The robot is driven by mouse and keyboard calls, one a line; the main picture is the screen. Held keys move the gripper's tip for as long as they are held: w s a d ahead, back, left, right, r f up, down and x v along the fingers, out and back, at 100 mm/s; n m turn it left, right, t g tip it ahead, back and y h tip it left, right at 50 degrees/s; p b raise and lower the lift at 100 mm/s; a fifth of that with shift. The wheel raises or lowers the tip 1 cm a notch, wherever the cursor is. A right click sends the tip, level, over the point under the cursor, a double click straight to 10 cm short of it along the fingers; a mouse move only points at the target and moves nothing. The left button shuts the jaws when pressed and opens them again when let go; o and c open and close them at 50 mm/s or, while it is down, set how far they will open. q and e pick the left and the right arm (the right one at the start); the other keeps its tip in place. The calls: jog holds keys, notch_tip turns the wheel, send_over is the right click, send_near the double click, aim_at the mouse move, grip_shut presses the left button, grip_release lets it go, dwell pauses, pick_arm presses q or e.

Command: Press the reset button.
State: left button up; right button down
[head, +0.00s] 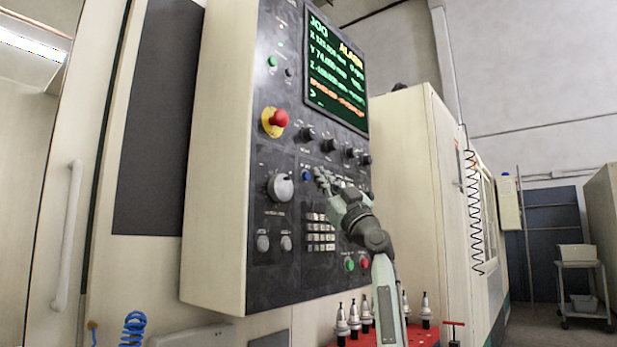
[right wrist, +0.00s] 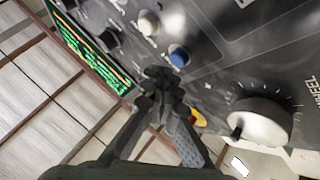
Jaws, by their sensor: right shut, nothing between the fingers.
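The control panel (head: 225,160) is a dark face on a beige housing, with a screen (head: 337,70) showing green, yellow and orange text. A blue button (head: 306,175) sits on its middle part; it also shows in the right wrist view (right wrist: 180,57), with a white button (right wrist: 148,23) beside it. The labels are too small to read, so I cannot tell for certain which is the reset button. My right gripper (head: 322,176) is shut and empty in front of the panel, just right of the blue button. In the wrist view its fingertips (right wrist: 160,75) appear just short of the blue button. My left gripper is out of view.
A red emergency stop (head: 280,118) on a yellow base is above left. A large dial (head: 281,187), a row of black knobs (head: 328,145), a keypad (head: 320,238) and green (head: 350,265) and red buttons crowd the panel. Tool holders (head: 342,320) stand on a red rack below.

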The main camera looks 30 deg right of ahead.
jog(key=shift+w, duration=0.1)
jog(key=shift+w+a+y, duration=0.2)
jog(key=shift+w+y, duration=0.1)
jog(key=shift+w, duration=0.05)
jog(key=shift+w+a+b, duration=0.15)
jog(key=shift+w+b, duration=0.15)
jog(key=shift+w, duration=0.05)
dwell(0.7)
dwell(0.3)
jog(key=shift+s+d, duration=0.3)
jog(key=shift+s, duration=0.45)
jog(key=shift+s+d+b, duration=0.25)
jog(key=shift+s+d, duration=0.1)
jog(key=shift+s, duration=0.4)
jog(key=shift+s+d+b, duration=0.2)
jog(key=shift+s+d, duration=0.1)
jog(key=shift+s, duration=0.5)
jog(key=shift+s+d+b, duration=0.25)
jog(key=shift+s+d, duration=0.1)
jog(key=shift+s, duration=0.4)
